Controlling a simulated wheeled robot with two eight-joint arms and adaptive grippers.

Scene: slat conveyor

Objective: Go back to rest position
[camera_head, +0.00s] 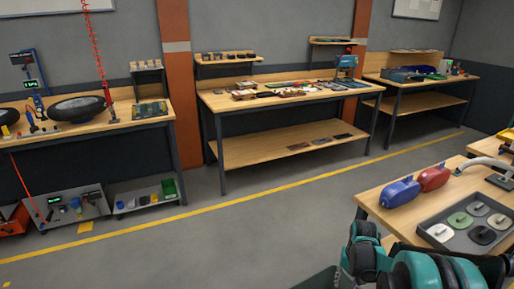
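Neither of my grippers shows in the head view. Teal and dark grey links of my own arm fill the bottom right corner, low in front of the near bench (372,201). The fingertips are outside the picture, so whether either gripper is open or holds anything is hidden. No slat conveyor can be made out in this view.
The near bench holds a blue container (399,192), a red container (433,177) and a dark tray (452,238) with several pads, close to my arm. Wooden workbenches (285,103) line the back wall. Grey floor (250,235) with yellow lines lies clear between.

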